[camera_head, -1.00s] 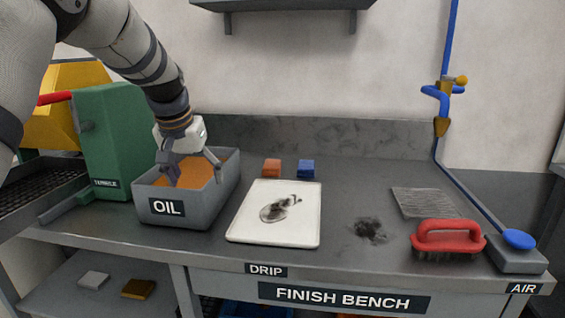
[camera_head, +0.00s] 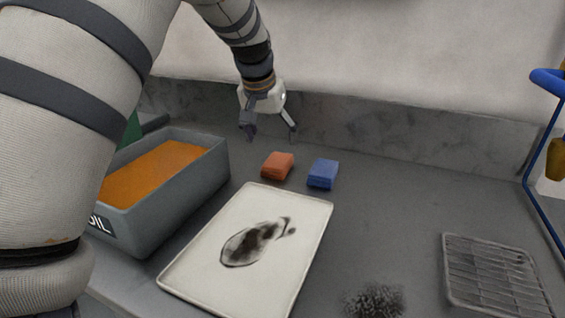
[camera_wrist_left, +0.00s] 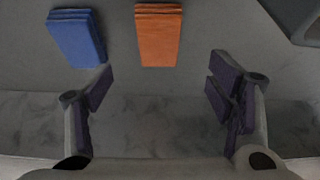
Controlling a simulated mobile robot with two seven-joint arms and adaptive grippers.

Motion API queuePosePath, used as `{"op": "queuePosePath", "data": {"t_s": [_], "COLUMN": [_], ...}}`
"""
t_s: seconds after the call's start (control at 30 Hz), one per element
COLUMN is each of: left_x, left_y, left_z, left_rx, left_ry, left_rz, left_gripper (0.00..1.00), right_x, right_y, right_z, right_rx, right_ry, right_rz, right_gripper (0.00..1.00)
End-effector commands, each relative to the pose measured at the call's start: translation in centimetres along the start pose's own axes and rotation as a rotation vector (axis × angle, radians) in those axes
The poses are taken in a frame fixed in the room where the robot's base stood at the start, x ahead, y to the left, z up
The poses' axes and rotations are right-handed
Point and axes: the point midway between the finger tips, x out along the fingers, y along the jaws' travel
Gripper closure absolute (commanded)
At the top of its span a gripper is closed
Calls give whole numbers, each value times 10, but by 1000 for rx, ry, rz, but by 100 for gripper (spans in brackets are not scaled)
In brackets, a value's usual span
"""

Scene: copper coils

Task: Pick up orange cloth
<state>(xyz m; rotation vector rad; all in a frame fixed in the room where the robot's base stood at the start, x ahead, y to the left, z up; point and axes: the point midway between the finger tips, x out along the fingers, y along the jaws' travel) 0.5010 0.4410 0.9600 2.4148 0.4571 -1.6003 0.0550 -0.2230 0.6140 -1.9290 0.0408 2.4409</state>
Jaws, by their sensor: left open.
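The orange cloth (camera_head: 277,165) is a small folded block lying on the grey bench behind the white tray. It also shows at the top middle of the left wrist view (camera_wrist_left: 158,36). My left gripper (camera_head: 270,134) is open and empty, above the bench near the back wall, a little behind the cloth and apart from it. In the left wrist view the two fingers (camera_wrist_left: 160,88) are spread wide, and the cloth lies beyond them, between their lines. My right gripper is in neither view.
A blue folded cloth (camera_head: 323,174) lies just right of the orange one. The grey oil bin (camera_head: 184,195) with orange liquid stands to the left. The white tray (camera_head: 312,232) with a dark stain is in front. A wire rack (camera_head: 492,270) lies at the right. Bench right of the blue cloth is clear.

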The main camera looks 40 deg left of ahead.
Motion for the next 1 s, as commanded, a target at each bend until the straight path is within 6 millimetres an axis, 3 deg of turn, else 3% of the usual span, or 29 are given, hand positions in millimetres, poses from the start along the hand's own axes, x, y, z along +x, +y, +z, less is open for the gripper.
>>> {"op": "queuePosePath", "data": {"t_s": [0.03,0.43,1.0], "left_x": [20,83,85], "left_y": [0,0,0], "left_z": [3,7,6], "left_rx": [2,1,0], "left_ry": [-12,-7,-2], "left_rz": [-4,-2,0], "left_gripper": [25,25,25], "right_x": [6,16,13], "right_y": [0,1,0], "right_z": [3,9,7], "right_rx": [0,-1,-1], "right_ry": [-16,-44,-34], "right_rz": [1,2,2], "right_gripper": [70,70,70]}}
